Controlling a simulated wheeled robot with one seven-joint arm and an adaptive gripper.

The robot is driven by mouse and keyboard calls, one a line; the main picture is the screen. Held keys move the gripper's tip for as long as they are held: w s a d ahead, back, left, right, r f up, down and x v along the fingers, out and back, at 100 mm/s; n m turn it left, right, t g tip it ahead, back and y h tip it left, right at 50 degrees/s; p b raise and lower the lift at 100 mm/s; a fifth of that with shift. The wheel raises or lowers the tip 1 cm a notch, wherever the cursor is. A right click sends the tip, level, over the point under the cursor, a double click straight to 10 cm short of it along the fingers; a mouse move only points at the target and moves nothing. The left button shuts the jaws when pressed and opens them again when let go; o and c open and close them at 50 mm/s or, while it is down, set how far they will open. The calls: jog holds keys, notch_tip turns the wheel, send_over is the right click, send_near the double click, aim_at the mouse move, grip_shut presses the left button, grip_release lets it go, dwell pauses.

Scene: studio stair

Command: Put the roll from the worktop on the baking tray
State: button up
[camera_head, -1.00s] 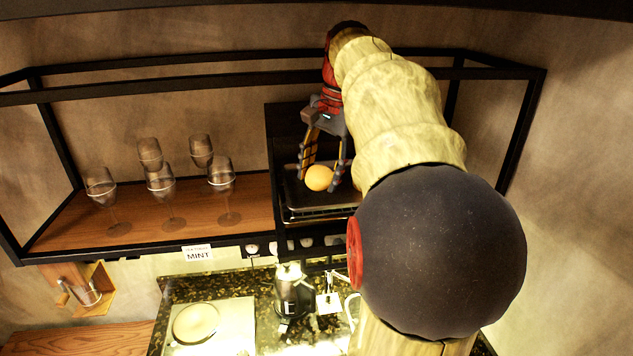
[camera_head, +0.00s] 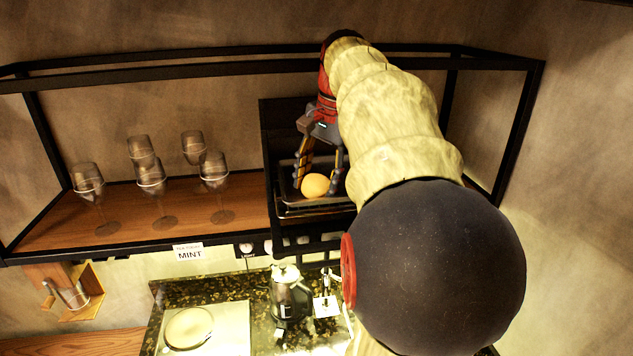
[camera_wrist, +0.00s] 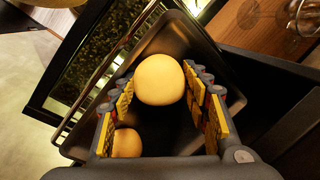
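A round yellow roll (camera_wrist: 159,79) sits between the two finger pads of my gripper (camera_wrist: 160,92) in the wrist view, with the pads against its sides. In the head view the same roll (camera_head: 315,185) is at the tips of my gripper (camera_head: 317,180), low over the dark baking tray (camera_head: 290,208). The tray (camera_wrist: 212,52) also shows beneath it in the wrist view. Whether the roll touches the tray is unclear. A second, browner roll (camera_wrist: 126,142) lies by the left finger, partly hidden by it; I cannot pick it out in the head view.
The tray sits in a dark open box (camera_head: 275,120) on the wooden shelf, with a wire rack (camera_wrist: 92,88) at its edge. Several glasses (camera_head: 150,175) stand left on the shelf. Black frame bars (camera_head: 200,70) cross above. A kettle (camera_head: 288,295) stands on the worktop below.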

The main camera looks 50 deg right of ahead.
jog(key=shift+o, duration=1.2)
jog(key=shift+f, duration=0.3)
jog(key=shift+o, duration=1.2)
jog(key=shift+r, duration=0.1)
